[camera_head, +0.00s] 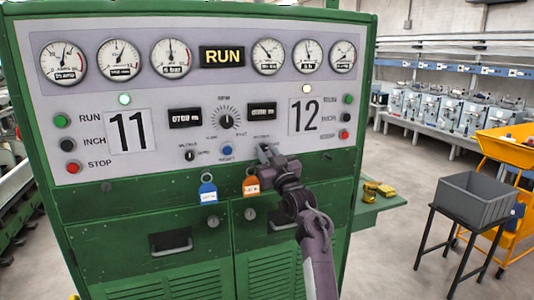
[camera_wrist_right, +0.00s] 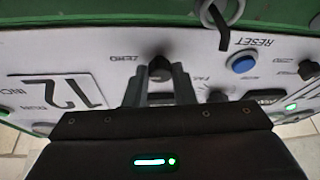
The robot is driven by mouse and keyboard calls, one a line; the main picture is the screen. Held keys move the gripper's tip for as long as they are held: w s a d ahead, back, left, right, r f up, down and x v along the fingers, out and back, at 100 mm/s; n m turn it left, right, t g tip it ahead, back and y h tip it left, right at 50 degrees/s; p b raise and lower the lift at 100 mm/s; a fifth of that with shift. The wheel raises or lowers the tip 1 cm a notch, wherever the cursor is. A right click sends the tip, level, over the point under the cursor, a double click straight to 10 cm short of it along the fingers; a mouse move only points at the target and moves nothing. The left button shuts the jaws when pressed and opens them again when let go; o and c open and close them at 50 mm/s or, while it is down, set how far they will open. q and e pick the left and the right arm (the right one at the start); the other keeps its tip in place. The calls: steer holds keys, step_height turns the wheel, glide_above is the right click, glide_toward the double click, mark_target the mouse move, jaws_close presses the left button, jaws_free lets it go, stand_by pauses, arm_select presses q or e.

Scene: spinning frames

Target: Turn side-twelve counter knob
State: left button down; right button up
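The side-twelve counter knob (camera_wrist_right: 159,68) is a small dark knob on the white panel, beside an upside-down ZERO label in the right wrist view. My right gripper (camera_wrist_right: 160,82) is open, with one finger on each side of the knob. I cannot tell whether the fingers touch it. In the head view my right gripper (camera_head: 266,152) is at the panel below the side-twelve counter display (camera_head: 262,110) and hides the knob. My left gripper is not in view.
The side-eleven counter knob (camera_head: 190,155) and blue reset button (camera_head: 227,151) are to the left. A blue padlock tag (camera_head: 208,190) and orange tag (camera_head: 251,184) hang below. A grey crate (camera_head: 474,197) stands on a black stand at right, with open floor between.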

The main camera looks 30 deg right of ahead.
jaws_close()
